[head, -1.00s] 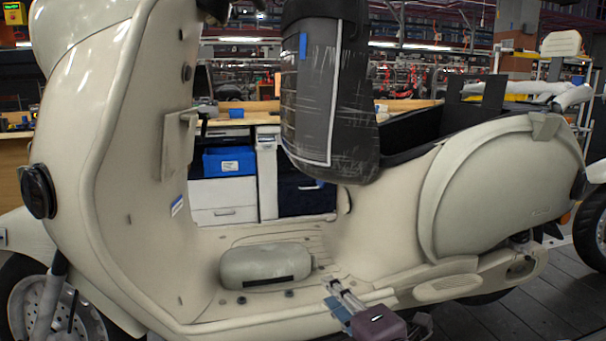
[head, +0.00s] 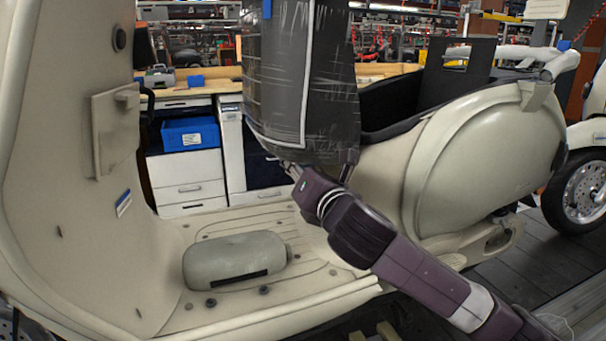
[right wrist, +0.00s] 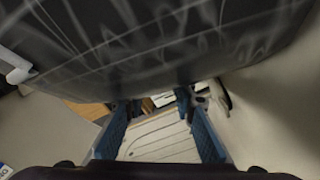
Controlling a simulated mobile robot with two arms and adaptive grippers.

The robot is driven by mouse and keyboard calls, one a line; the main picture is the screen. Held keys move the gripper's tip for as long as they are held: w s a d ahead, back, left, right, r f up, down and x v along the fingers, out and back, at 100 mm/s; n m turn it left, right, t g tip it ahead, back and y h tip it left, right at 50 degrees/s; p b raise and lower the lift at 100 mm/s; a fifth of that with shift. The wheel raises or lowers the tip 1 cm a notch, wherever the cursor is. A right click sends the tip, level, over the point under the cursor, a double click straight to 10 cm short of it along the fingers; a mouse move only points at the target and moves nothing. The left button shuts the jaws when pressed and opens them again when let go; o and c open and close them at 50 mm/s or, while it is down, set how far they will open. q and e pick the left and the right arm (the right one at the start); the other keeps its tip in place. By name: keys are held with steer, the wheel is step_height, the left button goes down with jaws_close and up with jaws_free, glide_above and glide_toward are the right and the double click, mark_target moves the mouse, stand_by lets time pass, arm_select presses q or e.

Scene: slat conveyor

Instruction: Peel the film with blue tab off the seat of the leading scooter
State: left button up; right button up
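The leading scooter (head: 480,155) is cream coloured. Its dark seat (head: 340,100) is tipped upright and wrapped in clear, creased film (head: 290,75) with a pale strip along its edge. The blue tab (head: 267,8) shows at the top edge of the head view, high on the seat. My right gripper (head: 292,168) is at the seat's lower end, well below the tab. In the right wrist view, the right gripper (right wrist: 160,104) has its blue fingers apart with nothing between them, and the filmed seat (right wrist: 150,40) fills the upper part. My left gripper is out of view.
A grey-green rounded case (head: 235,262) lies on the scooter's footboard. The front shield (head: 60,200) stands at left. Behind is a workbench with white drawers (head: 187,190) and a blue bin (head: 190,134). Another scooter's wheel (head: 580,190) is at right, beyond dark conveyor slats.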

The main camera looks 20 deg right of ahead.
steer(key=shift+w, duration=0.85)
jaws_close()
steer(key=shift+a, duration=0.1)
